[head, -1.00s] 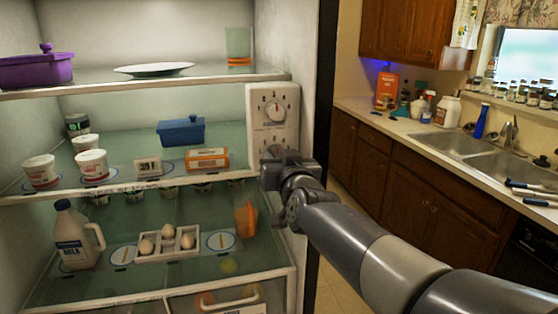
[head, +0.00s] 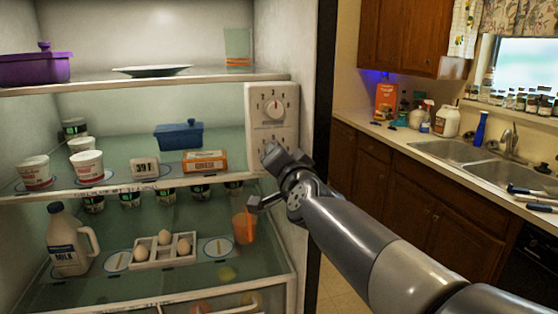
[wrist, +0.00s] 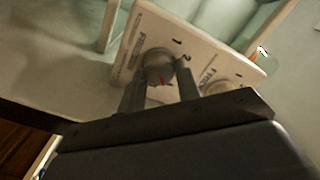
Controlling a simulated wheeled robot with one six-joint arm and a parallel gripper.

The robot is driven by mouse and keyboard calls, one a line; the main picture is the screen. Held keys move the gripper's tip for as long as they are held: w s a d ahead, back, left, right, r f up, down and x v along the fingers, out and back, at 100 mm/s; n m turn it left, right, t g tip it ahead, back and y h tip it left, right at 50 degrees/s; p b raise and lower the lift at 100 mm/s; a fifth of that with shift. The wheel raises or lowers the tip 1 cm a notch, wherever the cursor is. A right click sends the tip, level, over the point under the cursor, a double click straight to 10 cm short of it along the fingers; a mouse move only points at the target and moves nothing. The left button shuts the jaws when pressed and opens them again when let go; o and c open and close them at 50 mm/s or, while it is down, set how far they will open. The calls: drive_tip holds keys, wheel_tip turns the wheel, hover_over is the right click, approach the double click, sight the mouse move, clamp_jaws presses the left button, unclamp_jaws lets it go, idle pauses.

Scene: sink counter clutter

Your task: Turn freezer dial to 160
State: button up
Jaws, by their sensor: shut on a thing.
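A pale control panel (head: 258,112) with two dials is fixed at the right side of the fridge interior. Its upper dial (head: 274,108) is in plain view in the head view, with a red mark. The lower dial is hidden there behind my gripper (head: 268,150). In the wrist view my gripper (wrist: 162,84) has one finger on each side of the grey freezer dial (wrist: 157,66) and is shut on it. A red mark shows on this dial, with numbers 1 and 2 beside it. The second dial (wrist: 217,87) is partly hidden by my gripper.
Fridge shelves hold a 39 F display (head: 145,168), an orange box (head: 205,161), a blue dish (head: 179,135) and an orange cup (head: 243,228) below my wrist. A sink counter (head: 405,140) stands at the right.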

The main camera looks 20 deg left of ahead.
drive_tip(key=shift+m, duration=0.3)
drive_tip(key=o, duration=1)
drive_tip(key=shift+p+v, duration=0.3)
drive_tip(key=shift+v, duration=5.1)
drive_tip(key=shift+d, duration=0.1)
